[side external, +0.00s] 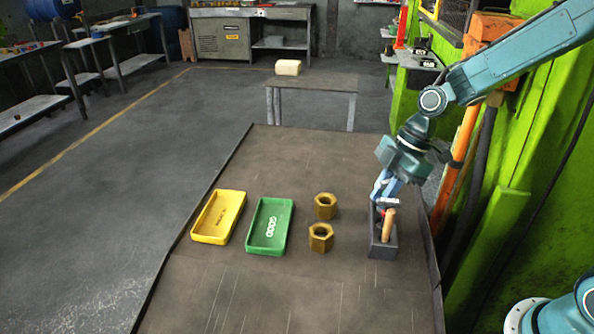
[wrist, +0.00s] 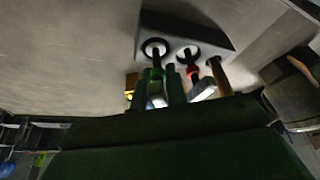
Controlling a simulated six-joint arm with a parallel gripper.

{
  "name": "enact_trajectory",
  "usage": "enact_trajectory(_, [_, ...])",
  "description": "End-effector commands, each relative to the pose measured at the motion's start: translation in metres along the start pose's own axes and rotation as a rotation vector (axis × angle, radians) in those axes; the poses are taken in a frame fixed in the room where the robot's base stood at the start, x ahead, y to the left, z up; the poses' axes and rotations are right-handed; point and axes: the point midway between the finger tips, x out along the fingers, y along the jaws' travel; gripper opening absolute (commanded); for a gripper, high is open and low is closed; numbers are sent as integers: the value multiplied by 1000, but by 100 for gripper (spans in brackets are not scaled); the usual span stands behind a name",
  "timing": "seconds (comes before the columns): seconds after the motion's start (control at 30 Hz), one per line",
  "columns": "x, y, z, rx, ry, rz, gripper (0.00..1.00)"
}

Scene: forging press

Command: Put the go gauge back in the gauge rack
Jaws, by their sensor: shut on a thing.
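The gauge rack (side external: 383,251) is a dark grey block near the right edge of the table; it also shows at the top of the wrist view (wrist: 222,42). My gripper (side external: 385,188) is low over the rack's far end. In the wrist view its fingers (wrist: 159,90) are shut around a gauge with a green band (wrist: 157,74), which looks like the go gauge. Its dark end meets a black-ringed spot on the rack; how deep it sits I cannot tell. Beside it stand a red-banded gauge (wrist: 193,72) and a brown-handled tool (side external: 388,225).
Two brass hex nuts (side external: 325,206) (side external: 320,238) stand left of the rack. A green GOOD tray (side external: 284,222) and a yellow tray (side external: 206,238) lie further left. The green press frame (side external: 484,235) rises close on the right. The table front is clear.

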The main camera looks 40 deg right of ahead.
Motion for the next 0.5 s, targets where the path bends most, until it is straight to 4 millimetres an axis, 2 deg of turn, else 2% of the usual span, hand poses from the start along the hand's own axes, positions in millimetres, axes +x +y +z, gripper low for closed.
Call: enact_trajectory(0.5, [6,0,3,0,0,-1,0])
